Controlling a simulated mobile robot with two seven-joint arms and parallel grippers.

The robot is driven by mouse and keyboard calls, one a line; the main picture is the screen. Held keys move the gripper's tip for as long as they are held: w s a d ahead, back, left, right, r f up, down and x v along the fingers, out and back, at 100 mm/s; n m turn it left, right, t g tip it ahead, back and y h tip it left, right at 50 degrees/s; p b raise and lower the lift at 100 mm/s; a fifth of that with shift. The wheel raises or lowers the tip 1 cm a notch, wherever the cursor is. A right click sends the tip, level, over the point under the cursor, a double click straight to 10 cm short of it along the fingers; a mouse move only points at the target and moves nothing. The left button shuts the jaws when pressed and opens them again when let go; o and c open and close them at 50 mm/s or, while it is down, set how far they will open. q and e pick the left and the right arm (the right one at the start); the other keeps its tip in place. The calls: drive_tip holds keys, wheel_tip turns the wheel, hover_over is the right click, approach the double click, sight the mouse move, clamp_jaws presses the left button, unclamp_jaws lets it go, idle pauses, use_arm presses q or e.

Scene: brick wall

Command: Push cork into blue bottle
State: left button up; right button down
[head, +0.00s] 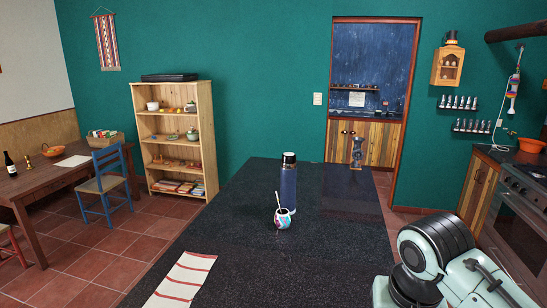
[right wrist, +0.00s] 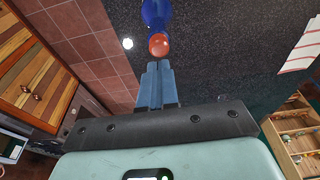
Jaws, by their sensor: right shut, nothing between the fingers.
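In the right wrist view a blue bottle (right wrist: 156,12) shows at the top edge, cut off by the frame. An orange-red cork (right wrist: 158,44) shows at its end nearest my gripper; how deep it sits in the neck I cannot tell. My right gripper (right wrist: 155,66) is shut and empty, its fingertips just short of the cork in the picture, with a small gap between them. In the head view only my right arm shows at lower right; neither its gripper nor the corked bottle can be made out there. My left gripper is in neither view.
A stove (head: 520,205) stands right.

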drive_tip(key=shift+w+r, duration=0.15)
drive_tip(key=shift+r, duration=1.1)
drive_tip(key=shift+s+r, duration=0.2)
drive_tip(key=shift+r, duration=0.25)
